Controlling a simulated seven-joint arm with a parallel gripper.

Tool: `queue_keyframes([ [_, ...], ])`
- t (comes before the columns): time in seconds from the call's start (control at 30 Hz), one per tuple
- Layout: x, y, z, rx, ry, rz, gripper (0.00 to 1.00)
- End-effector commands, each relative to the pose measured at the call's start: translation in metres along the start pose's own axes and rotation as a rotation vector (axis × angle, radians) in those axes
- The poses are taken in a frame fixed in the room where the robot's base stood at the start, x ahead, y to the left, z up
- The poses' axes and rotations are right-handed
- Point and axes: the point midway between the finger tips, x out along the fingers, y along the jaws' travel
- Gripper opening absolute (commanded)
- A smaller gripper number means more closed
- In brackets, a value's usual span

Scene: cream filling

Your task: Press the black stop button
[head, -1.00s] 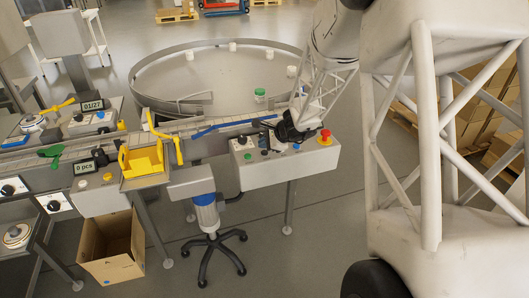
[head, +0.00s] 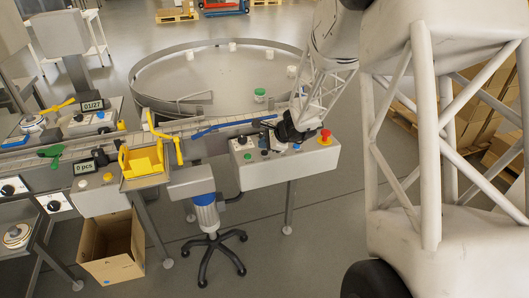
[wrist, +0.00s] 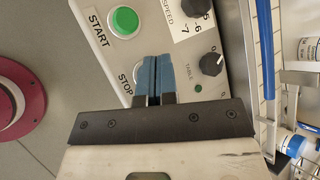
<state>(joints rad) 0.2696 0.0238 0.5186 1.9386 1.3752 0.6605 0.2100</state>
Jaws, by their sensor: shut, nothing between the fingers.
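The grey control box (head: 300,168) carries the buttons at the end of the conveyor. In the wrist view, the STOP label (wrist: 127,84) shows on the white panel just left of my gripper (wrist: 152,58). My gripper's blue fingers are together with nothing between them, pointing at the panel. The black stop button is hidden, seemingly behind the fingers. I cannot tell whether they touch it. The green START button (wrist: 124,21) is up and left of the fingertips. In the head view, my gripper (head: 275,138) is over the box's top.
A black TABLE knob (wrist: 211,64) is right of the fingers, with a SPEED knob (wrist: 198,7) above it. A red emergency button (head: 325,136) stands at the box's right end. Behind it is a round turntable (head: 150,65) with several jars. A yellow tray (head: 145,178) is left.

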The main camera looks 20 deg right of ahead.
Motion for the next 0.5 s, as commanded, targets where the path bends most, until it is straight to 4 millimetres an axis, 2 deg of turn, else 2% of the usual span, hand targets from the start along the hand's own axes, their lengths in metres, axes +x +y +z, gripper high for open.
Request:
queue_keyframes([
  [0.5, 0.0054, 0.0037, -0.0037, 0.000, 0.000, 0.000, 0.00],
])
